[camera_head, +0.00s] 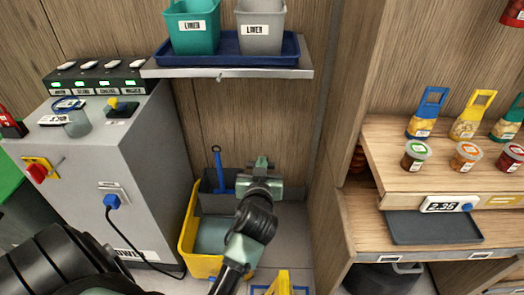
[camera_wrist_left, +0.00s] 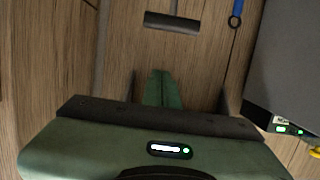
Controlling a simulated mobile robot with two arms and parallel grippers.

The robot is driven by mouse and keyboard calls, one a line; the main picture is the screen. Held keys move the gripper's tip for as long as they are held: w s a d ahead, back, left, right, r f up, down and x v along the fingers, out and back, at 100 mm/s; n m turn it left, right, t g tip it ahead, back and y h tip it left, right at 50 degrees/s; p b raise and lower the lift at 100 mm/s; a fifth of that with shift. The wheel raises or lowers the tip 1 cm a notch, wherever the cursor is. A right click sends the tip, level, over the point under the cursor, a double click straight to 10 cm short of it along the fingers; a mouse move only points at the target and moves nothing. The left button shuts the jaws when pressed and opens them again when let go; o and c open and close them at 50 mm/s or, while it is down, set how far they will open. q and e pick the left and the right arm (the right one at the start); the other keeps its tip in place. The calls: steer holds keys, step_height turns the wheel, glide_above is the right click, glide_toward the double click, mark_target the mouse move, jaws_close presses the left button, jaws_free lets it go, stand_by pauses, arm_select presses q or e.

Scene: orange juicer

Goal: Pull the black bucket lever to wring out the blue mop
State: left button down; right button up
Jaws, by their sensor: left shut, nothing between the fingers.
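The yellow bucket (camera_head: 188,232) stands on the floor between the grey machine and the wooden wall, with a dark grey wringer (camera_head: 214,203) at its back. The blue mop's handle (camera_head: 217,160) stands upright there; its looped end shows in the left wrist view (camera_wrist_left: 235,20). A black bar on a thin stem, which looks like the bucket lever (camera_wrist_left: 172,22), lies beyond my fingertips in the left wrist view, apart from them. In the head view I cannot make it out. My left gripper (camera_head: 262,162) is shut and empty, right of the mop handle. My right gripper is out of view.
The grey machine (camera_head: 140,160) with a plugged black cable stands left of the bucket. A shelf (camera_head: 230,73) with two bins is above. Wooden shelves (camera_head: 385,165) with jars stand right. A yellow object (camera_head: 284,284) is on the floor in front.

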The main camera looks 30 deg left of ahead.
arm_select(q)
steer(key=shift+a+f, duration=0.1)
steer(key=shift+a, duration=0.15)
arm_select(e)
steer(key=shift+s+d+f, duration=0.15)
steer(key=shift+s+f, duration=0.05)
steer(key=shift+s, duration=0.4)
